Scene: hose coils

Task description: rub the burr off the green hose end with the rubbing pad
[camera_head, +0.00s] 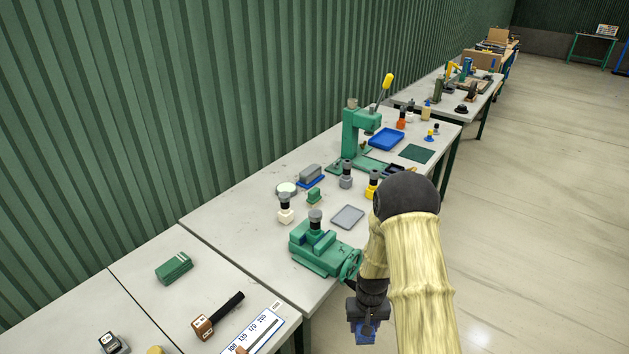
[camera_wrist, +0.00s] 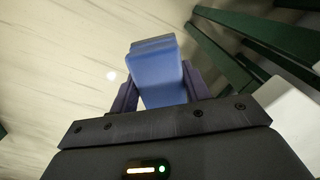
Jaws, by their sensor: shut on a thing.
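My gripper (camera_wrist: 155,95) is shut on a blue block with a greyish end face (camera_wrist: 160,72), which looks like the rubbing pad. In the head view my gripper (camera_head: 367,318) hangs low beside the near table's right edge, over the floor, with the blue block (camera_head: 364,333) below it. A green vise (camera_head: 322,254) stands on the table, up and left of my gripper and apart from it. A dark grey-topped upright piece (camera_head: 315,217) stands at the vise's jaws. It may be the green hose end; its lower part is hidden and no burr can be made out.
Similar dark-topped pieces with white (camera_head: 285,212), grey (camera_head: 346,178) and yellow (camera_head: 373,184) bases stand beyond the vise. A grey tray (camera_head: 347,217) lies among them. A green press (camera_head: 353,140) stands farther back. Table legs (camera_wrist: 250,45) are close in the wrist view. Floor at right is clear.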

